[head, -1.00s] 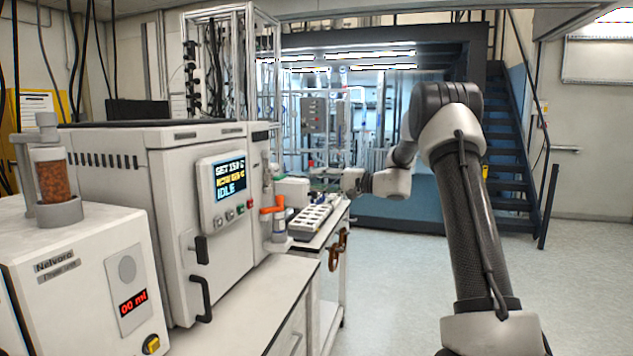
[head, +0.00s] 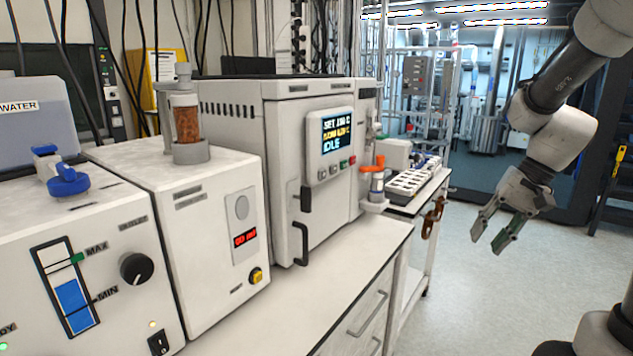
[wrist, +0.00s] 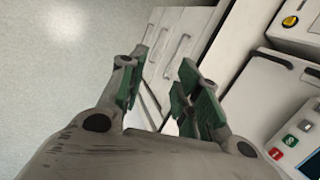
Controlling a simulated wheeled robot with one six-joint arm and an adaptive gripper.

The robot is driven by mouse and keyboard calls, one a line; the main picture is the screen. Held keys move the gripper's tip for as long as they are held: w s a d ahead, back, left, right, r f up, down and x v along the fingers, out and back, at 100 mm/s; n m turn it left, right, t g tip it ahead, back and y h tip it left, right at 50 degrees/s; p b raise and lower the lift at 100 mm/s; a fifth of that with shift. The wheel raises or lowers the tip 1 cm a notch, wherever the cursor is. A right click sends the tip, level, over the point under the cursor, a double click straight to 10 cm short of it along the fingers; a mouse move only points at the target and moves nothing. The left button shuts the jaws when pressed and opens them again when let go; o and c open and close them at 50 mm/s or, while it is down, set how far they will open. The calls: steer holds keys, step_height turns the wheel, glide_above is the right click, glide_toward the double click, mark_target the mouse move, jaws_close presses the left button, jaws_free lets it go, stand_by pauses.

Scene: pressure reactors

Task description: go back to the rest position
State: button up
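My gripper (head: 494,235) hangs in the air at the right of the head view, over the floor and to the right of the bench. Its two green-padded fingers are spread apart and point down. In the wrist view my gripper (wrist: 158,97) also shows with its fingers apart and nothing between them but drawers and floor behind. My forearm runs up out of the head view at the top right.
A white bench (head: 335,283) carries a reactor cabinet (head: 267,164) with an IDLE display, a dosing unit (head: 210,235) and a water unit (head: 98,275). A tray (head: 412,182) sits on a farther table. Floor (head: 465,310) right of the bench is clear.

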steer(key=s+r+n+t+h, duration=0.1)
steer(key=s+r+n+h, duration=0.1)
steer(key=s, duration=0.5)
steer(key=s+r+n+t+h, duration=0.2)
steer(key=s+r, duration=0.3)
steer(key=s, duration=0.3)
steer(key=shift+d+n+t, duration=0.2)
steer(key=shift+n+t, duration=0.1)
steer(key=shift+n, duration=0.3)
steer(key=shift+s+a+r, duration=0.1)
